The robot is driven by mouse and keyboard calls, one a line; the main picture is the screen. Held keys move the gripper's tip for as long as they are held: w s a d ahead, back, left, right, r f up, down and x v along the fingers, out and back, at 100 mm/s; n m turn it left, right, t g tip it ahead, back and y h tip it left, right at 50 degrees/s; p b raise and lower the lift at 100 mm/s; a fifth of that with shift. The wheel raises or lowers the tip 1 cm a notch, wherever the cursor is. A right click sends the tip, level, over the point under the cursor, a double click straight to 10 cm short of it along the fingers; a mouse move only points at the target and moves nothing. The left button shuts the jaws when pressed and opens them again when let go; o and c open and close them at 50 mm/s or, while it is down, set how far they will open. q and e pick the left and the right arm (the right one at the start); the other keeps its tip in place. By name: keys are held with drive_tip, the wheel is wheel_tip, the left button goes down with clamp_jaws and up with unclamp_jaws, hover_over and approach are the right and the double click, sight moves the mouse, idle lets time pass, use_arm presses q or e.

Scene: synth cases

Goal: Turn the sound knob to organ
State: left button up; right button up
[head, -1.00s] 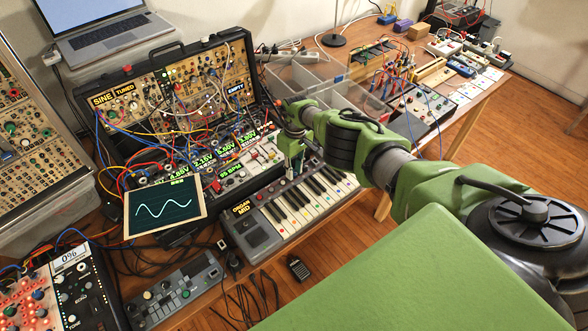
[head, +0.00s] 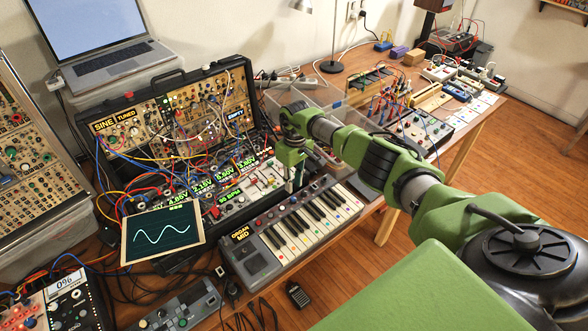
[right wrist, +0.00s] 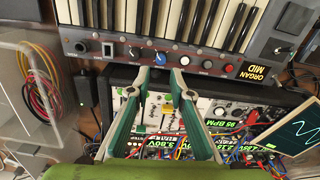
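The small keyboard (head: 283,222) lies on the table, its panel of knobs along its far edge. Its dark label (head: 240,234) reads ORGAN MID, also in the right wrist view (right wrist: 258,73). My right gripper (head: 291,187) is at the keyboard's far edge. In the right wrist view, my right gripper (right wrist: 160,73) is open and empty, its fingertips apart near the panel. I cannot tell which knob is for sound. My left gripper is not in view.
A modular synth case (head: 180,110) full of cables stands behind the keyboard. A tablet (head: 162,234) with a wave leans left of it. A clear bin (head: 305,97) is behind my gripper. A small black device (head: 297,294) lies in front of the keyboard.

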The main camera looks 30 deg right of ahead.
sight(294, 197)
drive_tip(key=shift+d+r, duration=0.1)
drive_tip(key=shift+r, duration=2.7)
